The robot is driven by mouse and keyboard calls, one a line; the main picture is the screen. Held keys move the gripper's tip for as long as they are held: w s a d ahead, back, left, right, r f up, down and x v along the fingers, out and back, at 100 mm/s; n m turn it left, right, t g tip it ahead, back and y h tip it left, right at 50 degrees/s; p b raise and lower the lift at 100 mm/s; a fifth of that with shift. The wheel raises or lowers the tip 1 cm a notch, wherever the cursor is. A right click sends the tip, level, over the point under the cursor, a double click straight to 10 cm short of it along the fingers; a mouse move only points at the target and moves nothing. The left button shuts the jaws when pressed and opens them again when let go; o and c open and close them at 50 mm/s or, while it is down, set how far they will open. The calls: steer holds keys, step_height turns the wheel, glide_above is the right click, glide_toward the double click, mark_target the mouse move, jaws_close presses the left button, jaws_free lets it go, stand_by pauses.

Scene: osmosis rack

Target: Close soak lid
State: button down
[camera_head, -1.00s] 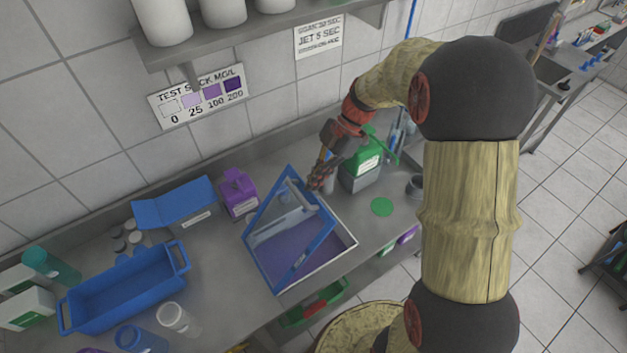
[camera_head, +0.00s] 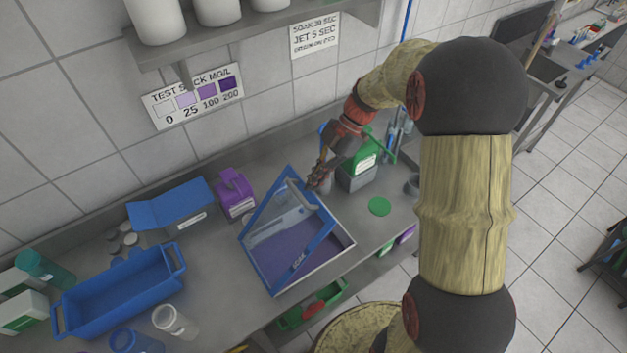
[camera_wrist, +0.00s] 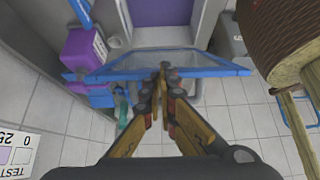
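The soak lid (camera_head: 332,239) is a clear panel in a blue frame, standing tilted open over the soak tray. The tray (camera_head: 341,254) has pale walls and purple liquid, and sits on the steel counter. In the wrist view the lid's blue frame (camera_wrist: 215,71) crosses the picture just beyond my gripper, with the purple liquid (camera_wrist: 160,12) behind it. In the wrist view my gripper's fingertips (camera_wrist: 163,70) are together, overlapping the frame's edge. I cannot tell whether they touch it.
A green and grey container (camera_head: 361,163) stands right of my gripper. A purple jug (camera_head: 235,194) and an open blue box (camera_head: 172,208) stand left of the tray. A blue basket (camera_head: 120,296) is farther left. A green disc (camera_head: 379,206) lies on clear counter at right.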

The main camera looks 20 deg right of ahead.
steer(key=shift+d+f+y+b, duration=0.3)
steer(key=shift+f+b, duration=0.1)
steer(key=shift+f, duration=0.25)
